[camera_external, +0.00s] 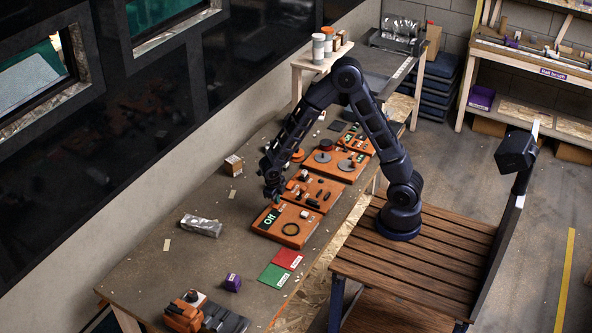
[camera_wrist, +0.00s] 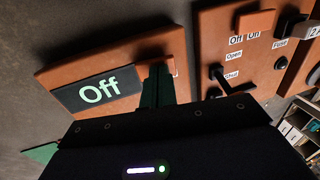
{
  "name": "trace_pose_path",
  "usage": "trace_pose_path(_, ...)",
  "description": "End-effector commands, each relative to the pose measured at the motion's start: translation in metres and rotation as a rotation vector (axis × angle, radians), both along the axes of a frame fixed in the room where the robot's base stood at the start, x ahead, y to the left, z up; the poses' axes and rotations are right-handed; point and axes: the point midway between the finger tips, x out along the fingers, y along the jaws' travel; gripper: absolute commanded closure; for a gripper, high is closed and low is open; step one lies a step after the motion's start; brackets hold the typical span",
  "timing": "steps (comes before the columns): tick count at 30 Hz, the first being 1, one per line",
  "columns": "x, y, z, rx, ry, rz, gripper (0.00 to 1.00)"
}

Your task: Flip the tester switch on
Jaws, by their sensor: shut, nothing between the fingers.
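The tester is an orange board (camera_external: 266,232) on the bench, with a dark display (camera_external: 269,218) reading "Off" in green, a black ring and a small white knob. In the wrist view the "Off" display (camera_wrist: 98,90) is on the orange board (camera_wrist: 150,46), left of the fingers. My gripper (camera_external: 275,198) is shut and empty, pointing down at the back edge of this board. In the wrist view my gripper (camera_wrist: 157,72) reaches the board just right of the display.
Another orange board (camera_external: 318,187) with knobs and a lever adjoins; it reads "Off On", "Open", "Shut" in the wrist view (camera_wrist: 245,60). More boards lie behind. A silver packet (camera_external: 201,225), purple block (camera_external: 232,282), green card (camera_external: 272,276) and red card (camera_external: 287,259) lie nearby.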

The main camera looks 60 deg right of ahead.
Motion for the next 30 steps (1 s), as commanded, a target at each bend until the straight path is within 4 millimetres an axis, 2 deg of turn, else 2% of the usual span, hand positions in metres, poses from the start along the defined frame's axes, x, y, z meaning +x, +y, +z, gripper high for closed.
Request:
trace_pose_path(8, 0.000, 0.000, 0.001, 0.000, 0.000, -0.001, 1.00)
trace_pose_path(13, 0.001, 0.002, 0.012, 0.000, -0.002, -0.001, 1.00)
trace_pose_path(30, 0.001, 0.023, 0.114, 0.000, -0.002, -0.002, 1.00)
